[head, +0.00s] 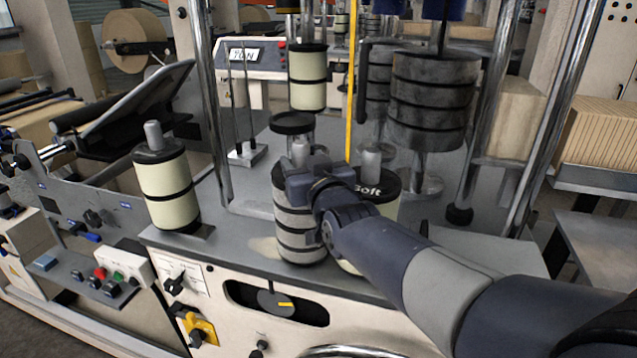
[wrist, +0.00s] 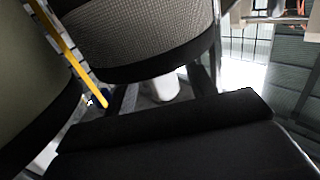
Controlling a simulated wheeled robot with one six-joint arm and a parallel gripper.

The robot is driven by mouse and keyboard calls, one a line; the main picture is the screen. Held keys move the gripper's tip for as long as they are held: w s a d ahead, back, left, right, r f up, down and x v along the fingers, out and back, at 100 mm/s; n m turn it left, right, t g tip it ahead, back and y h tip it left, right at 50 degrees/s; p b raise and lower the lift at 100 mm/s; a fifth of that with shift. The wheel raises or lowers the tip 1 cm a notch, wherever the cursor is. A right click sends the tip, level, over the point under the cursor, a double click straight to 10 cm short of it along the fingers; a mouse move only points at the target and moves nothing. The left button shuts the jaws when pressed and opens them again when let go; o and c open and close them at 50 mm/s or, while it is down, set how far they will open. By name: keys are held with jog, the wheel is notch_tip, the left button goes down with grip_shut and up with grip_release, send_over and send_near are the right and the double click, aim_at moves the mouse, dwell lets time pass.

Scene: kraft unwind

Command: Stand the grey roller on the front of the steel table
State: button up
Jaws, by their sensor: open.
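In the wrist view the roller (wrist: 145,35) fills the upper middle, with the peg (wrist: 162,88) showing between the open fingers (wrist: 165,92). My forearm hides part of the roller's right side, and contact between the fingers and peg cannot be told.
A cream roller marked "Soft" (head: 378,208) stands close on the right, partly behind my arm. Another cream roller (head: 168,190) stands at the table's left front corner. Stacked dark weights (head: 432,95), steel posts and a yellow strip (head: 352,85) rise behind.

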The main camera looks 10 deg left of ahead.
jog(key=b+v, duration=0.1)
jog(key=v, duration=0.8)
jog(key=shift+s+d, duration=0.2)
jog(key=shift+s, duration=0.15)
jog(key=shift+a, duration=0.15)
